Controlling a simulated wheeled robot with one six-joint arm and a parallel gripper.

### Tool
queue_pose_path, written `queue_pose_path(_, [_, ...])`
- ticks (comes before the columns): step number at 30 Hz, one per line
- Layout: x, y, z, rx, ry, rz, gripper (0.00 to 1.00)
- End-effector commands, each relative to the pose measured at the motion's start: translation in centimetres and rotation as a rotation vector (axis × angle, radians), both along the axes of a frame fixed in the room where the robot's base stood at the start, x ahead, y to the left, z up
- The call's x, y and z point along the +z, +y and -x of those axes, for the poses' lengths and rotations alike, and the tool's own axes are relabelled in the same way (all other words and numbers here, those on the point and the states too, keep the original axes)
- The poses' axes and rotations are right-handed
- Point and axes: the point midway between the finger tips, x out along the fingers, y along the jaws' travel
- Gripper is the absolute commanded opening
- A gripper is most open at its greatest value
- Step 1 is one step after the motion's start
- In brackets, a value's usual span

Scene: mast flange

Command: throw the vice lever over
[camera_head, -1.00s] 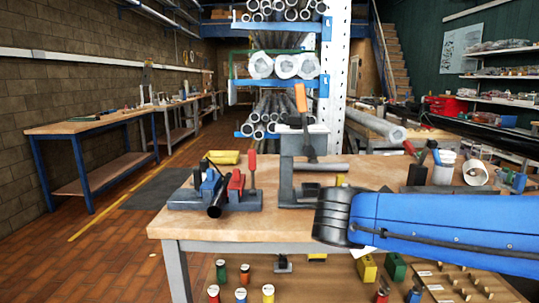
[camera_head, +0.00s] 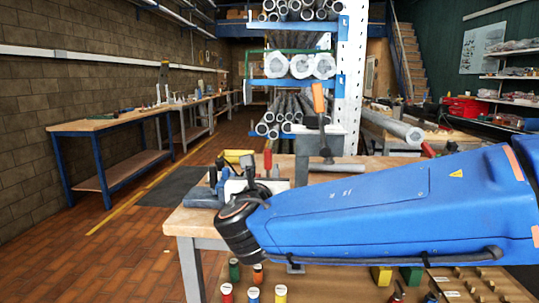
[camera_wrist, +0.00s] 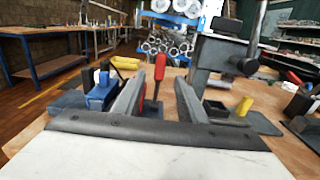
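The vice has a blue jaw block (camera_wrist: 101,93) and a dark base, and stands on the near bench. Its lever, with a red handle (camera_wrist: 159,67), stands nearly upright in the wrist view. My gripper (camera_wrist: 160,82) is open, with its two grey fingers left and right of the lever in the picture. I cannot tell how far beyond the fingertips the lever is. In the head view the red handle (camera_head: 268,160) shows just behind my gripper, and my wrist and forearm hide much of the vice.
A grey stand (camera_head: 313,151) with an orange-handled lever (camera_head: 319,98) rises to the right of the vice. A yellow object (camera_wrist: 126,62) lies behind the vice. The wooden bench top (camera_head: 192,226) is bare at its front left corner. A pipe rack stands beyond.

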Motion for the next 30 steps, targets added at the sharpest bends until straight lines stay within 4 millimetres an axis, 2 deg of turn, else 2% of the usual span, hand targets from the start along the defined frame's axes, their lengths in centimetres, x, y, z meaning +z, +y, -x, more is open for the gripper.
queue_pose_path(21, [-0.1, -0.6, -12.1, -0.004, 0.002, -0.001, 0.38])
queue_pose_path(30, [0.0, -0.7, -15.4, -0.002, 0.001, -0.002, 0.38])
